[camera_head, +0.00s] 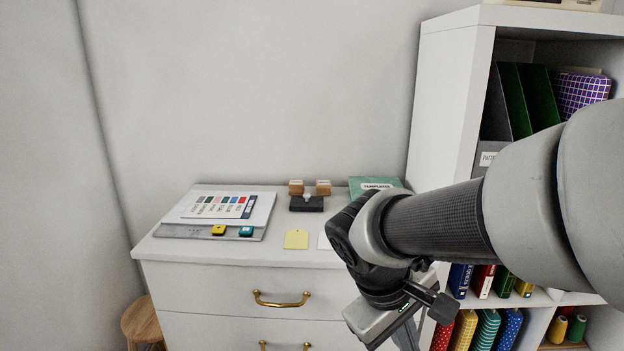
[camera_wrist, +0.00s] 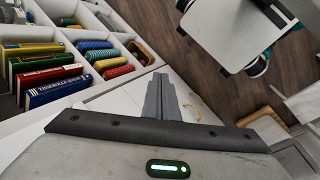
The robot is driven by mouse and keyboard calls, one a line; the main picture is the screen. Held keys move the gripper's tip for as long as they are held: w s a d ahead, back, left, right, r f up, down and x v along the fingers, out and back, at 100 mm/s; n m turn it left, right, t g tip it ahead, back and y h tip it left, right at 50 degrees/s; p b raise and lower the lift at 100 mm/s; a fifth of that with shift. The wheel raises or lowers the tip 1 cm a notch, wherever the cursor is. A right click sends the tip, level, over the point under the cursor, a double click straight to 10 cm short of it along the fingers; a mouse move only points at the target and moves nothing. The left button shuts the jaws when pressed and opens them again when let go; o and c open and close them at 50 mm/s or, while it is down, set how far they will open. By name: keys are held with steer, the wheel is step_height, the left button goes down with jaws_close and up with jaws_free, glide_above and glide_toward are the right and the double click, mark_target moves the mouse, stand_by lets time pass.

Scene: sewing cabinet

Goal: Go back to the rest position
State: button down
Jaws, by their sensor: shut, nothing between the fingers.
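My gripper (camera_head: 405,335) hangs at the end of my arm in front of the right part of the white dresser (camera_head: 210,285) in the head view. Its fingertips run off the bottom of that picture. In the wrist view my gripper (camera_wrist: 160,80) shows its two grey fingers together, with nothing between them. They point out over the dresser's front edge and the wooden floor. My arm comes in from the right and hides part of the dresser top and the shelf.
A white shelf (camera_head: 445,100) with books and fabric rolls stands close on the right. The dresser top holds a colour card (camera_head: 220,205), a yellow note (camera_head: 296,239), a dark stamp pad (camera_head: 306,204) and a green booklet (camera_head: 375,184). A wooden stool (camera_head: 142,320) stands at left.

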steer(key=s+r+m+t+y+p, duration=0.2)
steer(key=r+m+p, duration=0.1)
steer(key=r+p, duration=0.8)
steer(key=s+r+m+t+y+p, duration=0.2)
steer(key=r+p, duration=0.9)
steer(key=r, duration=0.7)
steer(key=shift+s+a+r+m, duration=0.3)
steer(key=shift+s+a+m, duration=0.2)
steer(key=shift+s, duration=0.25)
steer(key=shift+d, duration=0.15)
